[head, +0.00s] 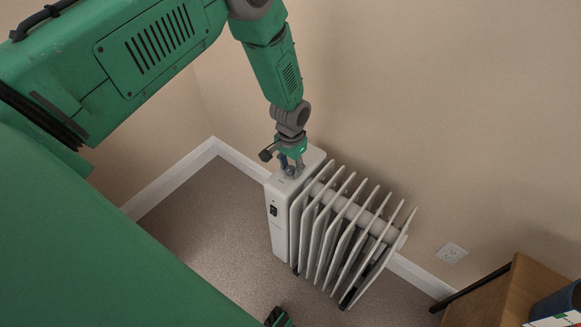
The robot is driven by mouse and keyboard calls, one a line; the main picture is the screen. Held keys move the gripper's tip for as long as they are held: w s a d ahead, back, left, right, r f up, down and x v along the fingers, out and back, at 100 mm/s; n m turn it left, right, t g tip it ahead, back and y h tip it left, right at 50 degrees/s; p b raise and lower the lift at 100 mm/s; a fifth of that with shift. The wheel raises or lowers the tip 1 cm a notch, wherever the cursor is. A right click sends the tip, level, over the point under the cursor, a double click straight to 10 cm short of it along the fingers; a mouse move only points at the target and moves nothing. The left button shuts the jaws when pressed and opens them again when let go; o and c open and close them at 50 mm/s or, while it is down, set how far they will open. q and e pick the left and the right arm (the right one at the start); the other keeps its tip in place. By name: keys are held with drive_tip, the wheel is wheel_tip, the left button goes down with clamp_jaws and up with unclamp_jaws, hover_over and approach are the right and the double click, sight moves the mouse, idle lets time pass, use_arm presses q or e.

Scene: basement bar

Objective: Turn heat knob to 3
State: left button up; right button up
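A white oil-filled radiator heater (279,217) with several upright fins stands on the floor against the wall. Its narrow control end faces left and has a small dark switch (273,211) on its front. My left gripper (292,172) points down at the top of the control housing, its fingertips at or just above that surface. The heat knob cannot be made out; the gripper covers that part of the top. The fingers are too small to tell whether they are open or shut, or hold anything.
The wall with its white baseboard (177,180) runs close behind the heater. A wall outlet (451,253) is to the right. A wooden cabinet (487,300) with items on it stands at the lower right. The carpet (205,220) left of the heater is clear.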

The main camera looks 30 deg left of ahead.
sight(291, 167)
use_arm(q)
drive_tip(key=shift+o, duration=0.7)
wheel_tip(291, 167, up, 12)
drive_tip(key=shift+f, duration=0.1)
idle(0.3)
drive_tip(key=s+f, duration=0.1)
drive_tip(key=s, duration=0.1)
drive_tip(key=s+d+f, duration=0.1)
drive_tip(key=f, duration=0.1)
drive_tip(key=s+f, duration=0.1)
drive_tip(key=s, duration=0.1)
drive_tip(key=shift+s+d+f, duration=0.3)
drive_tip(key=shift+s+f, duration=0.05)
drive_tip(key=s+d+f, duration=0.1)
drive_tip(key=s+f, duration=0.1)
drive_tip(key=s, duration=1)
drive_tip(key=s+f, duration=0.2)
drive_tip(key=s, duration=1)
drive_tip(key=shift+s+d+f+t, duration=0.15)
drive_tip(key=shift+s+d+t, duration=0.15)
drive_tip(key=shift+s+d, duration=0.1)
